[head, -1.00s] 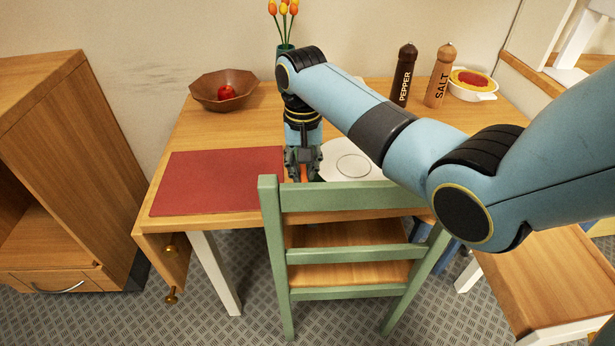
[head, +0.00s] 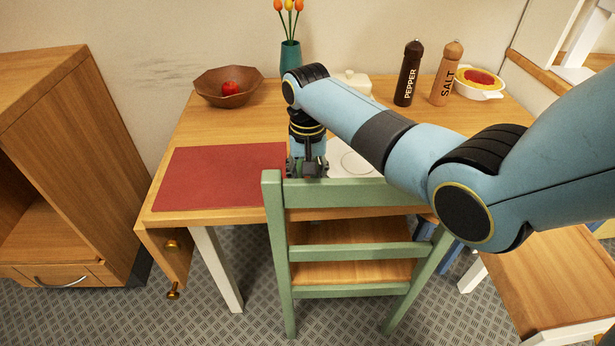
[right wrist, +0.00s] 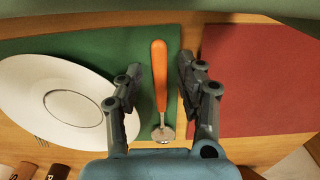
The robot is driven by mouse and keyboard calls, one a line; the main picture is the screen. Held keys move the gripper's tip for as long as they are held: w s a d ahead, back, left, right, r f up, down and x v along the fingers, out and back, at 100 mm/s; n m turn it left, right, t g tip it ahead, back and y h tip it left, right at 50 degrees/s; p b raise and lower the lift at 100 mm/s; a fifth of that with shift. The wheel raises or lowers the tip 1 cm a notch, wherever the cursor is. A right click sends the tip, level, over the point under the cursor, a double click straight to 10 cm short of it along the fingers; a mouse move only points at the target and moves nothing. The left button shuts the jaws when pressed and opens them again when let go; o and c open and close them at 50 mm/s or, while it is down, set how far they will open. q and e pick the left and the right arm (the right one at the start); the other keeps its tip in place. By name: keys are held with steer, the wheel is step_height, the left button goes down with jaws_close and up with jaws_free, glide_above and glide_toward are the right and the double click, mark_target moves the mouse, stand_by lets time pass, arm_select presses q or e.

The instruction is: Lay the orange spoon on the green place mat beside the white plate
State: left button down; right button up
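In the right wrist view the orange spoon (right wrist: 159,75) lies on the green place mat (right wrist: 100,44), its metal bowl toward my wrist. The white plate (right wrist: 36,82) is beside it on the left, apart from the handle. My right gripper (right wrist: 159,68) is open, one finger on each side of the spoon, with gaps showing. In the head view my right gripper (head: 307,168) is low at the table, just behind the chair back. The plate (head: 351,160) is partly covered by my right arm and the chair. The spoon is hidden there. My left gripper is not in view.
A green chair (head: 345,193) stands close in front of the gripper. A red mat (head: 222,177) lies to the left. A bowl with an apple (head: 228,88), a vase (head: 290,58), pepper mill (head: 408,75) and salt mill (head: 447,75) stand toward the back.

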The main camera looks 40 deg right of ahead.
steer(key=shift+r, duration=0.1)
step_height(320, 180, up, 12)
steer(key=p, duration=0.1)
steer(key=shift+p, duration=0.4)
